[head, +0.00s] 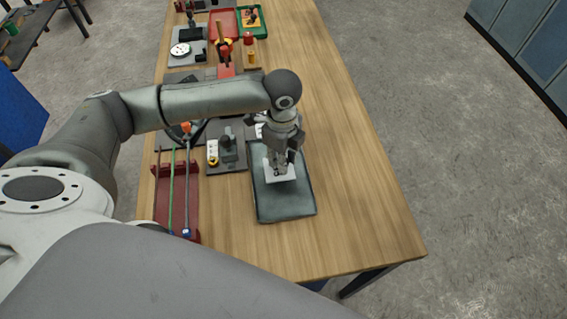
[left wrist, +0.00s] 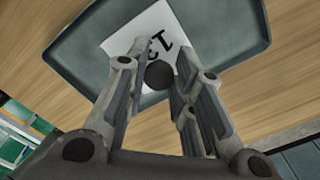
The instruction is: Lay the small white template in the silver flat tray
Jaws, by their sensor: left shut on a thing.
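The small white template (head: 286,175) is a flat white plate with dark markings. It also shows in the left wrist view (left wrist: 150,30), with a dark round knob (left wrist: 160,74) between the fingers. My left gripper (head: 279,166) is above it, shut on it. The silver flat tray (head: 286,209) is a grey shallow tray with a raised rim; it also shows in the left wrist view (left wrist: 228,35). The template is over the tray, within its outline; I cannot tell whether it touches the tray floor. My right gripper is not in view.
A red rack (head: 176,208) with thin rods stands left of the tray. A dark board (head: 227,163) with small parts lies just left of it. Red (head: 222,22) and green (head: 262,31) trays are at the far end. The wooden table (head: 352,190) is clear to the right.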

